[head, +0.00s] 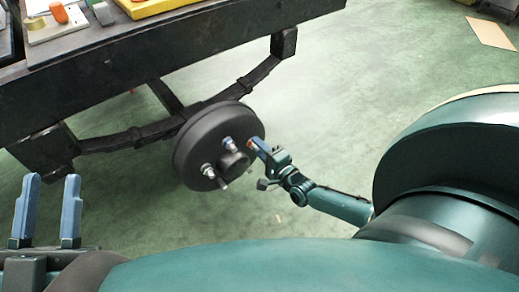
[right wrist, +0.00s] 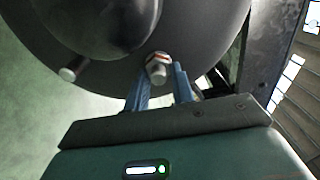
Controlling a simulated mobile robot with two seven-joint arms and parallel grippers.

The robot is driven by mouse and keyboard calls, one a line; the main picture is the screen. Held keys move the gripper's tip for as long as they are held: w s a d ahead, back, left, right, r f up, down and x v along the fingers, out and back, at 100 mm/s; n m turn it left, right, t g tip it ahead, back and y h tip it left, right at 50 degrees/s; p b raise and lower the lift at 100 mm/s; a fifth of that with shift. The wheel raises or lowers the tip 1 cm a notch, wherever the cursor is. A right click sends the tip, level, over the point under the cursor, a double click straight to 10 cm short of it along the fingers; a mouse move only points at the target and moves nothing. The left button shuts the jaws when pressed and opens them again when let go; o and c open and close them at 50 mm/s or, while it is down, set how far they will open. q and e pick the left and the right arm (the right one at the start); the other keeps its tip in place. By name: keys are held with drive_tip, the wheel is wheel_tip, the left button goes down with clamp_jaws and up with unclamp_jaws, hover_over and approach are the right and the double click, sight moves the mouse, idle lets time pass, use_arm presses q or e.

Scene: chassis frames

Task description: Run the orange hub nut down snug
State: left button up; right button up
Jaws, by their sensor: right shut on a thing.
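The dark wheel hub drum (head: 190,150) hangs at the end of the axle, its studded face turned toward my right arm. My right gripper (head: 258,147) is at the right side of that face, its blue fingers shut on the orange hub nut (head: 250,145). In the right wrist view the nut (right wrist: 158,60) shows as a metal hex with an orange-red band, around a stud whose tip points at the camera. The fingers mostly hide it in the head view. Whether it touches the drum face is unclear. My left gripper (head: 47,210) is open and empty at lower left.
Other studs (head: 207,170) stand around the dark centre cap (head: 234,164), some with nuts. A plain stud (right wrist: 70,73) shows left in the wrist view. The dark chassis rail (head: 150,60) and leaf spring (head: 110,143) run behind. A tray (head: 55,24) lies on top.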

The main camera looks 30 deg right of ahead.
use_arm(q)
drive_tip(key=shift+s+a+r+m+h+b, duration=0.1)
drive_tip(key=shift+s+r+m+h+b, duration=0.1)
drive_tip(key=shift+r+m+h+b, duration=1.3)
use_arm(e)
drive_tip(key=shift+s+f+m+p, duration=0.1)
drive_tip(key=shift+f+m+p, duration=0.1)
drive_tip(key=shift+m, duration=1.2)
drive_tip(key=shift+s+f+m+p, duration=0.1)
drive_tip(key=shift+m+p, duration=0.1)
drive_tip(key=shift+m, duration=1.2)
use_arm(q)
drive_tip(key=shift+r+m+h, duration=0.3)
drive_tip(key=shift+m, duration=0.1)
use_arm(e)
drive_tip(key=o, duration=0.7)
use_arm(q)
drive_tip(key=shift+w+f, duration=0.1)
drive_tip(key=shift+f, duration=0.05)
use_arm(e)
drive_tip(key=shift+r, duration=0.1)
